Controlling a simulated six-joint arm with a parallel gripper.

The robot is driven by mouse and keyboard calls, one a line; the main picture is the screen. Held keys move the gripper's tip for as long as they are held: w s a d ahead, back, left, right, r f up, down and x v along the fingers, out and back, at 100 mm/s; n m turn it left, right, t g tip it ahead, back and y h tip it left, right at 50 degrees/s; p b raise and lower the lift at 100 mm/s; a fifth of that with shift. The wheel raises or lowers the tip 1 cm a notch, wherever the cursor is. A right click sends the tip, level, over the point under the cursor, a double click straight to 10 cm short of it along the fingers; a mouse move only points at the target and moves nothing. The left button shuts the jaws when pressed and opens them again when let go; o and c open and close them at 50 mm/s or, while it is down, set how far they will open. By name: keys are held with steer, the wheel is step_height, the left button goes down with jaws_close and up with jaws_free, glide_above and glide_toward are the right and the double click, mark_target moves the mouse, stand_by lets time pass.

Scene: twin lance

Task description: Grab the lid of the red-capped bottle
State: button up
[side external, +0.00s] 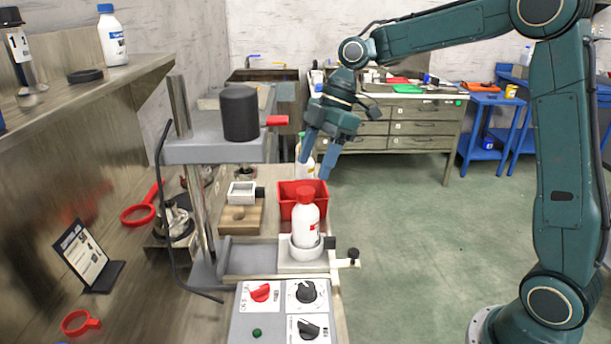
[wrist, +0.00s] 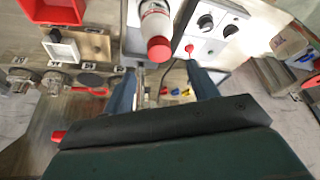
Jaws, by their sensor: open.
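The white bottle (side external: 304,222) stands upright in a round white holder (side external: 306,251) in the side view. Its lid is a red cap (side external: 306,193). My gripper (side external: 315,166) is open and empty, tilted down above and beyond the bottle, with its fingers apart from the cap. In the wrist view the bottle (wrist: 154,18) and its red cap (wrist: 159,49) show at the top, ahead of the two spread fingertips (wrist: 160,78). The cap lies roughly between the fingers' lines in that view, and nothing is between the fingers.
A red bin (side external: 287,192) stands just behind the bottle. A press with a dark cylinder (side external: 240,113) rises to the left. A control panel with knobs (side external: 283,312) is in front. A clamp knob (side external: 353,254) sits right of the holder. Open floor lies to the right.

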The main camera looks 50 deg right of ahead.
mark_target(305, 190)
steer(key=shift+a+f, duration=0.1)
steer(key=shift+f, duration=0.2)
steer(key=shift+x, duration=2.45)
steer(key=shift+c, duration=0.5)
steer(key=c, duration=1)
